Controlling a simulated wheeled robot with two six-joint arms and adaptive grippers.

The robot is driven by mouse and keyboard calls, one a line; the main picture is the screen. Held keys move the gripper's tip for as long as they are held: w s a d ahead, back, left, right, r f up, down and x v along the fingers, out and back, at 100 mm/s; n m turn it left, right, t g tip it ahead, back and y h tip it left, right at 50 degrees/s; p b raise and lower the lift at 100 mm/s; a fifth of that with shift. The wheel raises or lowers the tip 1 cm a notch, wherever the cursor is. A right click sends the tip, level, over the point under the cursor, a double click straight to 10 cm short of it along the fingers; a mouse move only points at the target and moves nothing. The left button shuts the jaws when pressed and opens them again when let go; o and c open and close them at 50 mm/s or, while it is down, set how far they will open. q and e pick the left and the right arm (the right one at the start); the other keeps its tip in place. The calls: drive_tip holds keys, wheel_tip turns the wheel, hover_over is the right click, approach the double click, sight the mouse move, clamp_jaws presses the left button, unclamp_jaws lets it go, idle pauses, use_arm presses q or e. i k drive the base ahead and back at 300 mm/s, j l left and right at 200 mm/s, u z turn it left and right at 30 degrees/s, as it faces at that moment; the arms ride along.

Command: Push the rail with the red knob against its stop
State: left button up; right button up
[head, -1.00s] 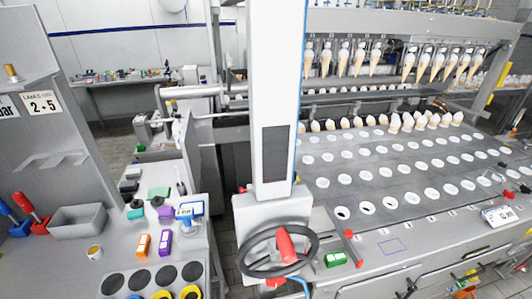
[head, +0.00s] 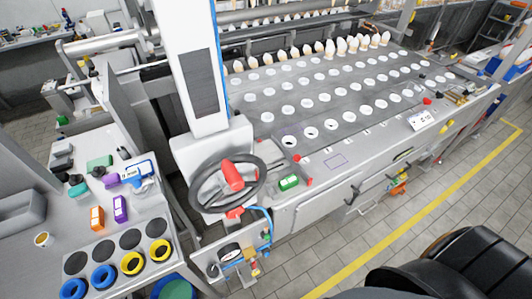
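Small red knobs show on the grey machine table in the head view. One red knob (head: 296,157) is at the table's front edge, just right of the handwheel, with a second red end (head: 308,182) close below it. Another red knob (head: 427,100) is near the right end of the table, behind a white label. I cannot tell which belongs to the rail, and no stop can be made out. Neither of my grippers is in view.
The table (head: 345,135) has rows of round white-rimmed holes, with cones at the back. A black handwheel (head: 250,203) with a red handle stands left of it. A side bench holds coloured rings (head: 103,277). Open floor (head: 335,258) lies in front, crossed by a yellow line.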

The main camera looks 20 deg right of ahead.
sight(271, 151)
drive_tip(key=k+l+u, duration=0.1)
drive_tip(key=l, duration=0.55)
drive_tip(key=k+l+u, duration=0.1)
drive_tip(key=l, duration=0.55)
